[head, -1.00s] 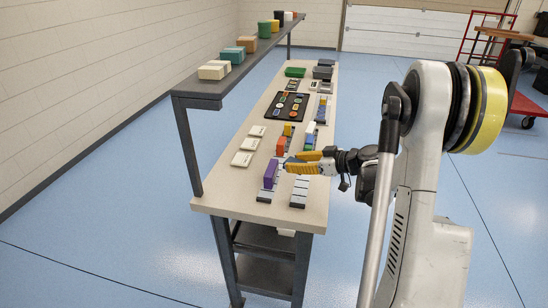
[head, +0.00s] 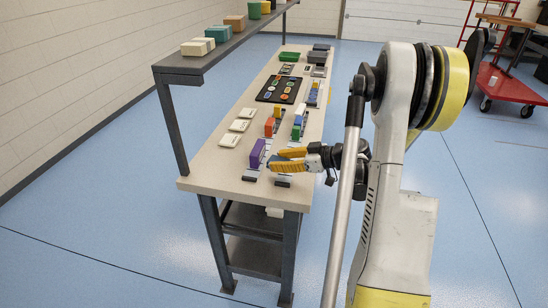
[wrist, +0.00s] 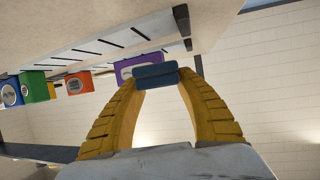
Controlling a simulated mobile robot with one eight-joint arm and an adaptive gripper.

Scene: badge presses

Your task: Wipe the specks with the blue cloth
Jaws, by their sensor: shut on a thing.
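My gripper (head: 279,160) is over the near part of the bench, beside the purple block (head: 257,153). In the wrist view my gripper (wrist: 157,82) has its yellow fingers closed on a small folded dark-blue piece, which looks like the blue cloth (wrist: 156,70). The cloth is held at the fingertips, in front of the purple block in that view. I cannot make out the cloth in the head view. No specks can be made out in either view.
The long bench (head: 213,171) carries rails with coloured blocks, pale square pads (head: 238,125) and a black tray (head: 262,96) of round badges. A grey shelf (head: 178,67) with boxes runs along the left.

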